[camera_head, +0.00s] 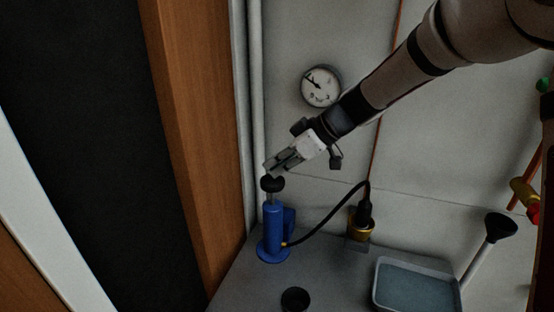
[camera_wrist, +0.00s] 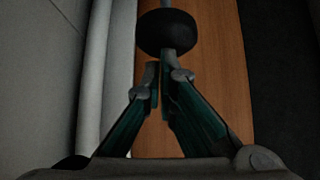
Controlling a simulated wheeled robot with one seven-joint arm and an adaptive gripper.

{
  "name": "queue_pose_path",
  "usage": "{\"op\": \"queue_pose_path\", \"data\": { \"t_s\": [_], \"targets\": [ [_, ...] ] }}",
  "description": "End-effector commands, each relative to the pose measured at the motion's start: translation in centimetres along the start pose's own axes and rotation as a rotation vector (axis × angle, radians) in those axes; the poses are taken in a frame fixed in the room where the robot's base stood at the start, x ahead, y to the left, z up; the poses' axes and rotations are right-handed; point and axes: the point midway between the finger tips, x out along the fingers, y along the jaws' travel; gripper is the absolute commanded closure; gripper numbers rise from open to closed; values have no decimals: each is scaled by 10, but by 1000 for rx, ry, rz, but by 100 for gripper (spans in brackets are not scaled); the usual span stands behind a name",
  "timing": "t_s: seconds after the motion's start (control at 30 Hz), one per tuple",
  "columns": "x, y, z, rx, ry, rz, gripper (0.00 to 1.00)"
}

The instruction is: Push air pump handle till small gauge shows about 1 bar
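The blue air pump (camera_head: 273,232) stands upright on the grey bench. Its round black handle knob (camera_head: 272,184) sits on a short visible rod above the body. My gripper (camera_head: 271,165) is just above the knob, pointing down and left; I cannot tell whether it touches. In the wrist view, the fingers (camera_wrist: 161,75) are together with nothing visible between them, and the black knob (camera_wrist: 167,33) is just beyond their tips. A round white gauge (camera_head: 321,86) is on the wall; its needle points to the upper left, and its numbers are too small to read.
A black hose (camera_head: 328,227) runs from the pump to a brass fitting (camera_head: 360,228). A grey tray (camera_head: 415,286) and a small black cup (camera_head: 295,299) are at the front. A wooden panel (camera_head: 190,130) and a pale pipe (camera_head: 257,100) stand close left of the pump.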

Motion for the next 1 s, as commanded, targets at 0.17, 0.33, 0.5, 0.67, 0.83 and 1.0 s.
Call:
{"op": "queue_pose_path", "data": {
  "t_s": [0.17,0.33,0.5,0.67,0.83,1.0],
  "targets": [
    [17,3,17,1,-2,1,100],
    [22,1,23,2,-3,1,100],
    [22,0,24,2,-4,1,100],
    [22,0,25,2,-5,0,100],
    [20,0,25,2,-6,1,100],
    [-1,1,24,2,-4,4,100]
  ]
}}
